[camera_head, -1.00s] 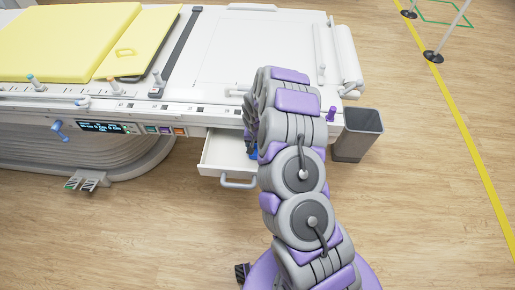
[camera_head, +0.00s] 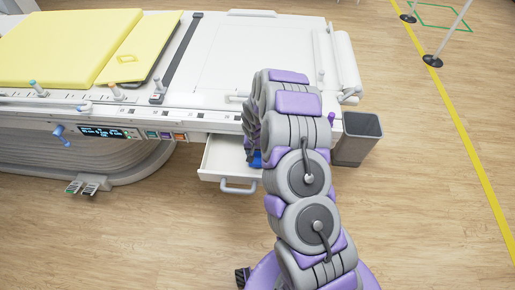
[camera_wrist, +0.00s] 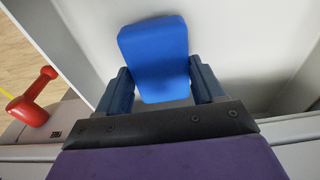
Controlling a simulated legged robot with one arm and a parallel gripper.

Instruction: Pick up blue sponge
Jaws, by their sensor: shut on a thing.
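The blue sponge (camera_wrist: 155,55) is a rounded block between the two fingers of my gripper (camera_wrist: 163,88) in the wrist view. The fingers touch its left and right sides, so my gripper is shut on it. White drawer walls surround it in that view. In the head view a small part of the blue sponge (camera_head: 255,160) shows beside my arm, at the open white drawer (camera_head: 225,157). My arm hides the rest of the sponge and most of the gripper there. I cannot tell whether the sponge touches the drawer floor.
The drawer has a grey handle (camera_head: 238,187) and sits under a white table (camera_head: 260,60) with yellow pads (camera_head: 70,45). A grey bin (camera_head: 358,140) stands right of the drawer. A red dumbbell-shaped object (camera_wrist: 33,98) shows outside the drawer. Floor in front is clear.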

